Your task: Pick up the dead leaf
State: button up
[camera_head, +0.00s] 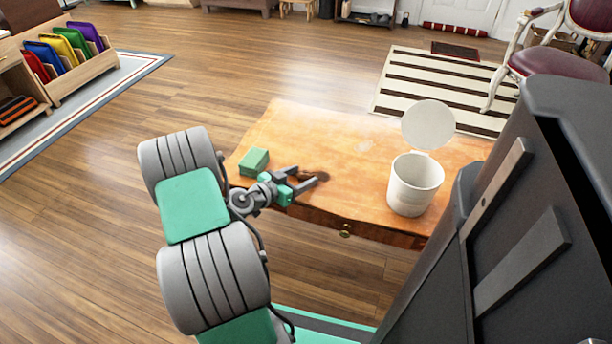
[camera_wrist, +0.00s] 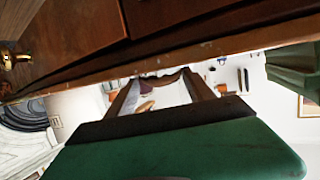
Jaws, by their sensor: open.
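The dead leaf (camera_head: 320,174) is a small dark brown curled shape on the wooden table (camera_head: 365,190), near its front edge in the head view. My gripper (camera_head: 307,176) is at that edge, its open fingers pointing right toward the leaf. The leaf is just beyond the fingertips and partly behind them; I cannot tell whether they touch. In the wrist view my gripper (camera_wrist: 160,86) has two spread fingers with no held object visible between them. A dark ragged shape shows near their tips there; I cannot tell if it is the leaf.
A green block (camera_head: 254,161) lies on the table left of my gripper. A white canister (camera_head: 414,184) stands at the right, with a round white lid (camera_head: 428,124) behind it. The table's front edge and drawer (camera_wrist: 75,40) are close in the wrist view. The tabletop's middle is clear.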

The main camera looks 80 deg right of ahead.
grip_shut()
dwell(0.4)
jog(key=r, duration=0.1)
jog(key=r+p, duration=0.2)
jog(key=r, duration=0.1)
jog(key=shift+a+r, duration=0.1)
jog(key=shift+a, duration=0.15)
jog(key=a+r+p, duration=0.2)
jog(key=a+r, duration=0.2)
jog(key=a, duration=0.2)
jog(key=w+a+r+p, duration=0.1)
jog(key=a+r+p, duration=0.1)
jog(key=a+r, duration=0.2)
jog(key=a, duration=0.3)
jog(key=shift+a+r+p, duration=0.3)
jog(key=shift+r+p, duration=0.1)
